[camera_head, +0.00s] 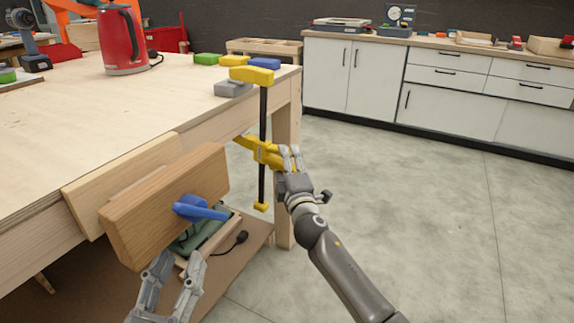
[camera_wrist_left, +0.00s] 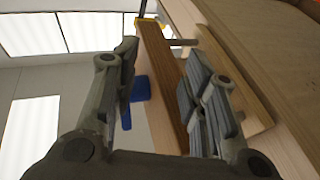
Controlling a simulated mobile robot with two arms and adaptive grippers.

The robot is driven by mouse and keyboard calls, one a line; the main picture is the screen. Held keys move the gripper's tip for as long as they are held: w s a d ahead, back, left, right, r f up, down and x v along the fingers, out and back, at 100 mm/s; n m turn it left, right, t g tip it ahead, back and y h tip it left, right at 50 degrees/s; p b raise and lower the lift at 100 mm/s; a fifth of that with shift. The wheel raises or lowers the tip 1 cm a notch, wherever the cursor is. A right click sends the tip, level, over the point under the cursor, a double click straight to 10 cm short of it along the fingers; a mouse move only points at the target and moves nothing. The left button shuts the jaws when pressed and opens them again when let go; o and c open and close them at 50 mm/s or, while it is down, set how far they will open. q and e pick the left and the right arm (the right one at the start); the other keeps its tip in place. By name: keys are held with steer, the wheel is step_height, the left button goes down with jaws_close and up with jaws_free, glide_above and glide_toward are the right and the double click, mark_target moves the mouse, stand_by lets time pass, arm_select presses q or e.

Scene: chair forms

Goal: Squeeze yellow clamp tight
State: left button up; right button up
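The yellow clamp hangs upright at the bench corner. Its yellow top jaw (camera_head: 251,75) is level with the bench top and its black bar (camera_head: 263,115) runs down past the edge. The yellow sliding body with its handle (camera_head: 262,151) is below the top, and a yellow foot (camera_head: 261,206) ends the bar. My right gripper (camera_head: 291,152) is at the right end of the yellow body, fingers close together; whether they grip it is unclear. My left gripper (camera_head: 176,262) is open and empty below the wooden vise jaw; its spread fingers show in the left wrist view (camera_wrist_left: 160,85).
The floor to the right is clear up to white cabinets (camera_head: 353,75).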

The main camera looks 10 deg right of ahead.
arm_select(q)
steer(key=shift+w+a+f+g, duration=0.15)
steer(key=shift+f+g, duration=0.55)
steer(key=shift+f, duration=0.35)
arm_select(e)
steer(key=shift+r, duration=0.3)
arm_select(q)
steer(key=shift+f, duration=0.15)
steer(key=shift+w+f+g+y+p, duration=0.1)
steer(key=shift+f+g+y+p, duration=0.2)
steer(key=shift+p, duration=0.05)
arm_select(e)
steer(key=shift+r, duration=0.15)
arm_select(q)
steer(key=shift+a+f+g, duration=0.1)
steer(key=shift+f+g, duration=0.4)
steer(key=shift+f, duration=0.4)
arm_select(e)
steer(key=shift+r, duration=0.15)
arm_select(q)
steer(key=shift+r, duration=0.1)
arm_select(e)
steer(key=shift+w, duration=0.1)
